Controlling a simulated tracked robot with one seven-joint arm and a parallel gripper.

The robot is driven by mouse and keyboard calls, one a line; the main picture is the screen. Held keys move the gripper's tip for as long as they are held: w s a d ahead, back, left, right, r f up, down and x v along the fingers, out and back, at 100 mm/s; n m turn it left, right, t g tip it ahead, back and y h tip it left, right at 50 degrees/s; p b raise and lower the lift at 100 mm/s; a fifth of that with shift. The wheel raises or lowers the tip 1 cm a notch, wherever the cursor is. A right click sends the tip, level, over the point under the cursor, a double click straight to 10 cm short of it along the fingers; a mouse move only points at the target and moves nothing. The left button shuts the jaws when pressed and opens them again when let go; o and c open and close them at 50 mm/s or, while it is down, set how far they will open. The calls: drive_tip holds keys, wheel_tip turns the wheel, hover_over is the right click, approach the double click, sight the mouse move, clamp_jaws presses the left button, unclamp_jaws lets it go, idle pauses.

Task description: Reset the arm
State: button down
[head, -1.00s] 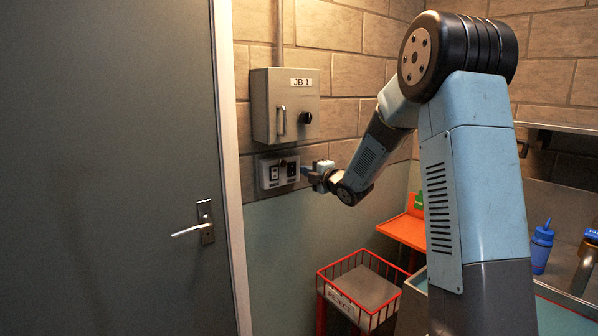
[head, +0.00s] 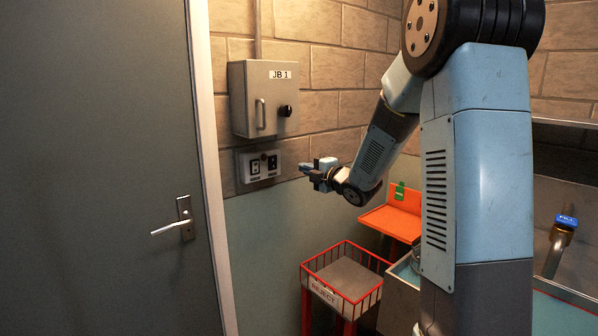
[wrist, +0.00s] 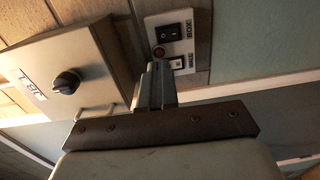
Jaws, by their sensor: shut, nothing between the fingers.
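My gripper (head: 305,170) is at the end of my blue arm, in front of the wall at the right of the switch panel (head: 259,166). The fingers are shut and empty, and they look apart from the panel in the head view. In the wrist view my gripper (wrist: 156,72) points toward the panel (wrist: 172,42), which carries a black rocker switch, a round button and a white switch. The fingers hide part of the panel's lower edge there.
A grey JB 1 box (head: 264,98) with a handle and black knob hangs above the panel. A grey door (head: 100,180) with a lever handle stands at left. A red wire REJECT basket (head: 342,285) and an orange shelf (head: 392,222) stand below my arm.

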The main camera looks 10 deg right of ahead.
drive_tip(key=s+d+r+m+g+h, duration=0.1)
drive_tip(key=s+d+r+m+h, duration=0.15)
drive_tip(key=s+m, duration=0.25)
drive_tip(key=s+d+r+m+g+h, duration=0.1)
drive_tip(key=s+d+m+h, duration=0.1)
drive_tip(key=s+m+h, duration=0.3)
drive_tip(key=s+d+r+m+g+h, duration=0.1)
drive_tip(key=s+d+r+m+h, duration=0.1)
drive_tip(key=s+m, duration=0.3)
drive_tip(key=s+a+f+m+g, duration=0.1)
drive_tip(key=s+f+m+g, duration=0.1)
drive_tip(key=s, duration=1.1)
drive_tip(key=s+a+f+m+g, duration=0.1)
drive_tip(key=s+m+g, duration=0.4)
drive_tip(key=s, duration=0.8)
drive_tip(key=shift+a+f+m+y, duration=0.35)
drive_tip(key=shift+a+m+y, duration=0.15)
drive_tip(key=shift+m, duration=0.3)
drive_tip(key=shift+s, duration=0.1)
